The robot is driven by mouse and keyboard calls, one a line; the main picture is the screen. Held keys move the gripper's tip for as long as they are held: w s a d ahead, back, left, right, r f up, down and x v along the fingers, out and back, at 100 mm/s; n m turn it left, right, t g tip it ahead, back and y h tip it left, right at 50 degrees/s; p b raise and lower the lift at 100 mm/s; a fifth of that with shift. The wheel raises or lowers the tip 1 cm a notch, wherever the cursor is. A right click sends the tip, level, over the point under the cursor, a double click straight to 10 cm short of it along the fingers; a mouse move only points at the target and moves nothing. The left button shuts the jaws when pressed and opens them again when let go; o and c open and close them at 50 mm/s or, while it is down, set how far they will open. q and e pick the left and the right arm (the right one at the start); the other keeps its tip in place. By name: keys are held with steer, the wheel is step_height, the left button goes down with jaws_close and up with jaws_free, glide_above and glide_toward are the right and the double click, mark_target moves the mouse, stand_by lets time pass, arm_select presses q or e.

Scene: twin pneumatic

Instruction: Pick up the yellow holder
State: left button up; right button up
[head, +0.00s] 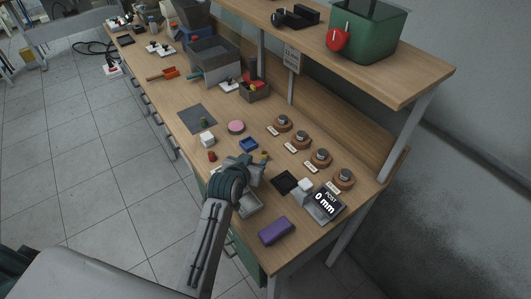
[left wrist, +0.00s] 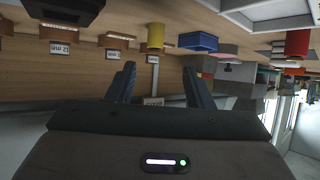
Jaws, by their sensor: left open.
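The yellow holder (left wrist: 155,38) is a small yellow cylinder standing on the wooden bench. In the left wrist view, which looks upside down, it lies just beyond my fingertips, roughly in line with the gap between them. In the head view only a small yellowish bit (head: 265,155) shows beside my gripper, partly hidden by it. My left gripper (head: 262,164) is low over the bench, open and empty; its two dark fingers (left wrist: 158,72) are spread apart in the left wrist view. I cannot tell the exact distance left to the holder. My right gripper is not in view.
A blue tray (head: 249,145) sits close by the holder, with a red cylinder (head: 211,156) and white cube (head: 207,139) further left. Labelled round wooden stands (head: 320,158) line the back.

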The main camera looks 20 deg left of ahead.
mark_target(264, 153)
arm_select(q)
steer(key=shift+x, duration=1.1)
steer(key=p+x, duration=0.1)
steer(key=x, duration=0.1)
steer(key=d+p+x, duration=0.1)
steer(key=shift+w, duration=0.35)
steer(key=shift+w+f+p, duration=0.3)
steer(key=shift+w+f, duration=0.15)
steer(key=shift+w, duration=0.05)
steer(key=shift+s, duration=0.1)
jaws_close()
